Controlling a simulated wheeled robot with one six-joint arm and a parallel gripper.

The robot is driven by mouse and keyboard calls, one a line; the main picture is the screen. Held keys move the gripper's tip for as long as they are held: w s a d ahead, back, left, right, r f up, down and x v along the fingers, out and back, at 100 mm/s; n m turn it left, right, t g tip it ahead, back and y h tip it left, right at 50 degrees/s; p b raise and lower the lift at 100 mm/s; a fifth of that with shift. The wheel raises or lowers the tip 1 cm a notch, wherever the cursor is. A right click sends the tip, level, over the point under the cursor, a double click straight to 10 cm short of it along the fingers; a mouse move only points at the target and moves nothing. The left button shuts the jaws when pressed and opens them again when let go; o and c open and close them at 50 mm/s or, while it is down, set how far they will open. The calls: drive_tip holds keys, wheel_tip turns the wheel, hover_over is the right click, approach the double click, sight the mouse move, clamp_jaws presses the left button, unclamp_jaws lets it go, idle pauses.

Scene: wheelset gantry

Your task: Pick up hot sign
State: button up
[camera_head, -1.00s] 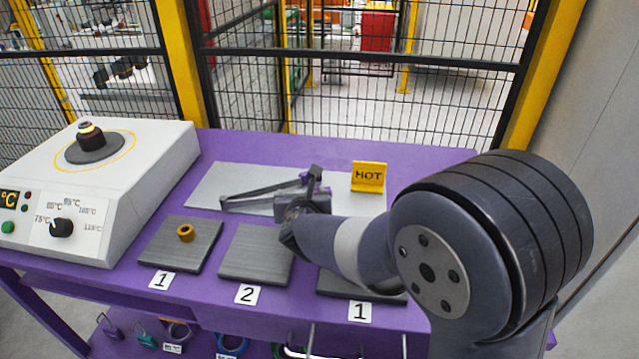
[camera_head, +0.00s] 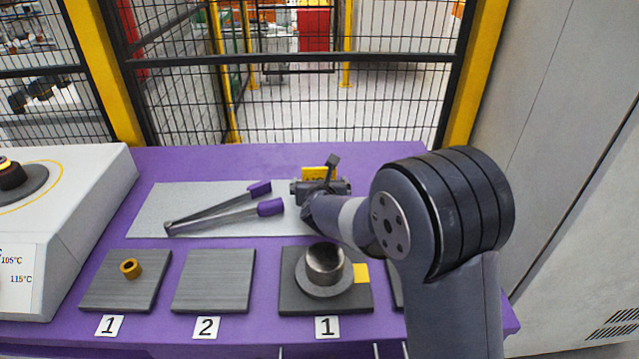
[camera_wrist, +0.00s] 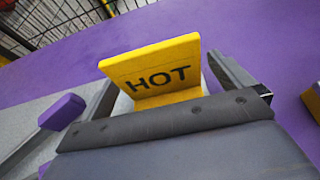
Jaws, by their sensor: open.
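The yellow hot sign (camera_wrist: 155,73) stands upright on the purple table, its lettering facing my wrist camera. In the head view only a part of the sign (camera_head: 316,173) shows behind my gripper. My gripper (camera_head: 322,170) is at the sign, at the back of the table. In the wrist view my gripper (camera_wrist: 180,88) is open, with one finger to each side of the sign. The right finger is close to the sign's edge; I cannot tell whether it touches. The sign's base is partly hidden by the gripper body.
Tongs with purple ends (camera_head: 225,212) lie on the grey sheet (camera_head: 150,214) left of my gripper. Dark plates (camera_head: 213,281) line the front, one bearing a metal ring part (camera_head: 325,265), another a small brass ring (camera_head: 130,268). A white heater (camera_head: 75,215) stands left. A mesh fence (camera_head: 290,110) is behind.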

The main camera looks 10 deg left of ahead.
drive_tip(key=shift+x, duration=1.25)
drive_tip(key=shift+c, duration=0.2)
drive_tip(key=c, duration=1)
drive_tip(key=shift+r, duration=0.1)
